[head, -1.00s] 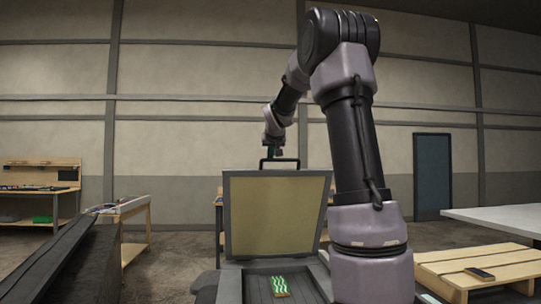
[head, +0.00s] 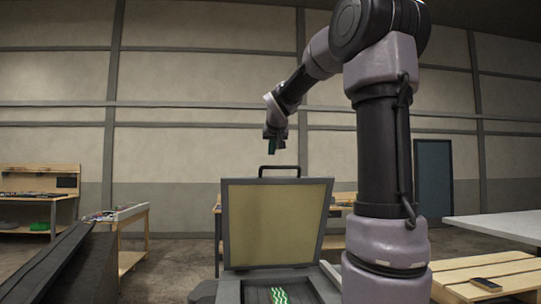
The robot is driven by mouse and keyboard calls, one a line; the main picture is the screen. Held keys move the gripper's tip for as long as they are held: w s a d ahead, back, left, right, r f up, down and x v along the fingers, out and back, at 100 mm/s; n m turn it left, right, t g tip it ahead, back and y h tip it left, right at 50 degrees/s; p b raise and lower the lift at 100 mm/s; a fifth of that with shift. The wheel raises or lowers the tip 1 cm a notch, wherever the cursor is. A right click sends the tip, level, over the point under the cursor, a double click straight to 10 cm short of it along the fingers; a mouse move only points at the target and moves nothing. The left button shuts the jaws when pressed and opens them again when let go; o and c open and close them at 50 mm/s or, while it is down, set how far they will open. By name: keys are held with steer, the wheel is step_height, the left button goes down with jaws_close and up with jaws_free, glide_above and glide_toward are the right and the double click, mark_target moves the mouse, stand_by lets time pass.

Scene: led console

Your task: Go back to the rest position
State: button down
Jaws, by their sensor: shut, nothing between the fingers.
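My gripper (head: 273,146) is at the end of my arm, in the air above the raised lid of the console case. It points down, is shut and holds nothing. The open lid (head: 277,224) stands upright with a tan inner face and a grey frame. A dark handle (head: 279,171) is on the lid's top edge, a little below my gripper and apart from it. In the case base lies a green and white wavy-striped piece (head: 278,295), partly cut off by the picture's lower edge.
A wooden pallet-like table (head: 490,276) with a dark phone-like object (head: 485,284) stands at the right. A pale table (head: 505,229) is behind it. A wooden workbench (head: 40,198) is at the far left. A dark sloped surface (head: 60,270) is at the lower left.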

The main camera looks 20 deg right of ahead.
steer(key=shift+s+a+r, duration=0.15)
steer(key=shift+s, duration=0.35)
steer(key=shift+s+a+r, duration=0.1)
steer(key=shift+s+a, duration=0.05)
steer(key=shift+s, duration=0.3)
steer(key=s+a+f+g+y, duration=0.1)
steer(key=s+a+f, duration=0.3)
steer(key=s, duration=0.6)
steer(key=s+a+f+g+y, duration=0.2)
steer(key=s+a+f, duration=0.2)
steer(key=s+f, duration=0.4)
steer(key=s+a+f+m+g+y, duration=0.1)
steer(key=s+a+f, duration=0.4)
steer(key=s, duration=0.7)
steer(key=shift+s+f+y, duration=0.2)
steer(key=shift+f+y, duration=0.3)
steer(key=shift+y, duration=0.2)
